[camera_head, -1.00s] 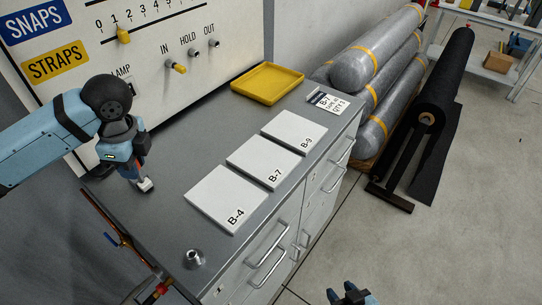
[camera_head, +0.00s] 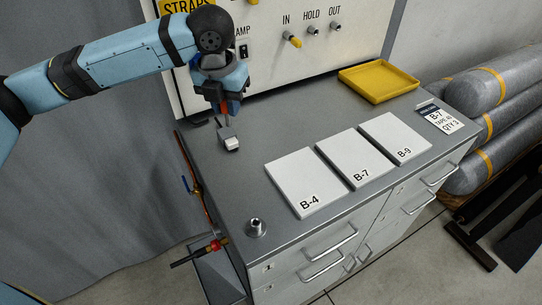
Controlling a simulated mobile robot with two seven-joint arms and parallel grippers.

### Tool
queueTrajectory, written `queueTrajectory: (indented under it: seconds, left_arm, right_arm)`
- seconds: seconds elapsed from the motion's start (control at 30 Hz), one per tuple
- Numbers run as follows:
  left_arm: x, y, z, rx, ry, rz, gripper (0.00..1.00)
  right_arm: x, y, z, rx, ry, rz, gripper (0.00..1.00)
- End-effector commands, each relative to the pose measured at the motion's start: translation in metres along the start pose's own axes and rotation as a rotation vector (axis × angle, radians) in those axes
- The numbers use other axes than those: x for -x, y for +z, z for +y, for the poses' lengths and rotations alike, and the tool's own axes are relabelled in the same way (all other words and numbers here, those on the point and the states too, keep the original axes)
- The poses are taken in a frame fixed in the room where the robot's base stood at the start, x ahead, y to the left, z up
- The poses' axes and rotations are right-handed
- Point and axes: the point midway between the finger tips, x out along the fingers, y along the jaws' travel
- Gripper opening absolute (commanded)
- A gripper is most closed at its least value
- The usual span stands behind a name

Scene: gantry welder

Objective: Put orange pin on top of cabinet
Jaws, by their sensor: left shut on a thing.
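My left gripper (camera_head: 226,108) hangs above the back left part of the grey cabinet's top (camera_head: 254,178). My right gripper is not in view.
White plates B-4 (camera_head: 305,180), B-7 (camera_head: 355,158) and B-9 (camera_head: 395,137) lie along the cabinet top. A yellow tray (camera_head: 378,83) sits behind them. A metal fitting (camera_head: 256,228) stands at the front left corner. A control panel (camera_head: 345,62) rises at the back.

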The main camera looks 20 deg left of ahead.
Motion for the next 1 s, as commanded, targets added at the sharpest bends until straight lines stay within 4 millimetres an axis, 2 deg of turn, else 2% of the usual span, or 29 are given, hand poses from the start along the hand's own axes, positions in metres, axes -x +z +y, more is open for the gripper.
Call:
queueTrajectory:
  seconds: [0.17, 0.4, 0.6, 0.87, 1.0]
  left_arm:
    - [-0.032, -0.005, 0.001, 0.002, 0.002, 0.005, 0.0]
    - [-0.097, -0.013, 0.0, 0.002, 0.003, 0.005, 0.0]
    - [-0.14, -0.018, 0.0, 0.002, 0.001, 0.003, 0.0]
    - [-0.161, -0.02, 0.0, 0.003, 0.001, 0.002, 0.0]
    - [-0.18, -0.022, 0.0, 0.003, 0.002, 0.003, 0.0]
  right_arm:
    - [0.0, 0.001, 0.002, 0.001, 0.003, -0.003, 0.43]
    - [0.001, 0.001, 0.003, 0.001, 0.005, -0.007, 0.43]
    - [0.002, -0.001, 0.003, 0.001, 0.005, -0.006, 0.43]
    - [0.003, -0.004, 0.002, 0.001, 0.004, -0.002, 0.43]
    - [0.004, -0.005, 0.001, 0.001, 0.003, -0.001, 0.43]
